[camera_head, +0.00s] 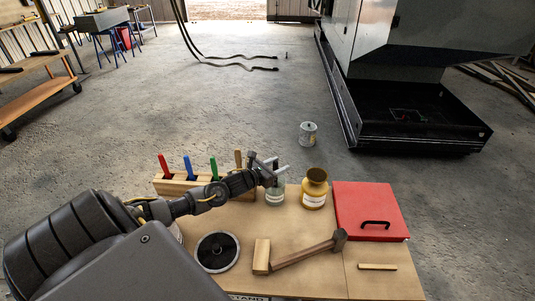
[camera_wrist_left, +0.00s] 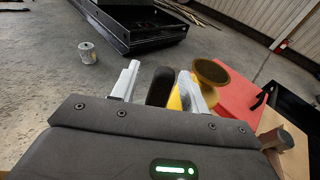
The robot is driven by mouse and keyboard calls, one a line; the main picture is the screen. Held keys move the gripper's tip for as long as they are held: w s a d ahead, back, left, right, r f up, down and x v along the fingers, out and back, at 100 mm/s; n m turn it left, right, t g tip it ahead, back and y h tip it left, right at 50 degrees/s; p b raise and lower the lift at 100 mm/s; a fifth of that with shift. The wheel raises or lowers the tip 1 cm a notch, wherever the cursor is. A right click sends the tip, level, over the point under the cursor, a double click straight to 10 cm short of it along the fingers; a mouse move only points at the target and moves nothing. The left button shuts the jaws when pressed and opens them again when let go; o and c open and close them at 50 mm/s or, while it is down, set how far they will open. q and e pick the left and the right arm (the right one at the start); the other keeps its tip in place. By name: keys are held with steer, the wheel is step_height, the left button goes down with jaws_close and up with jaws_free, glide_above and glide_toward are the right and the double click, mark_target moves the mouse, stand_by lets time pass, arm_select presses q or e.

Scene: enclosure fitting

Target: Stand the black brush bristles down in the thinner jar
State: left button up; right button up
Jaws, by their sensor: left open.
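My left gripper (camera_head: 276,166) is open above the clear thinner jar (camera_head: 275,194), which has a white label. In the left wrist view a black handle, seemingly the black brush (camera_wrist_left: 160,86), stands between the two open fingers (camera_wrist_left: 163,92). Its bristles are hidden, and I cannot tell whether they are inside the jar. In the head view the gripper covers most of the brush. A wooden rack (camera_head: 172,187) behind my arm holds brushes with red (camera_head: 164,164), blue (camera_head: 187,166), green (camera_head: 214,168) and wood-coloured (camera_head: 238,159) handles. My right gripper is out of view.
A yellow jar (camera_head: 315,192) with a wide brass-coloured mouth stands close right of the thinner jar. A red case (camera_head: 366,208) lies farther right. A hammer (camera_head: 310,252), a wooden stick (camera_head: 377,267) and a round black disc (camera_head: 217,252) lie in front. A can (camera_head: 308,134) stands beyond the bench.

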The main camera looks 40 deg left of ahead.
arm_select(q)
steer(key=b+v, duration=0.1)
steer(key=v, duration=0.9)
steer(key=shift+b, duration=0.35)
steer(key=shift+w, duration=0.1)
stand_by(0.4)
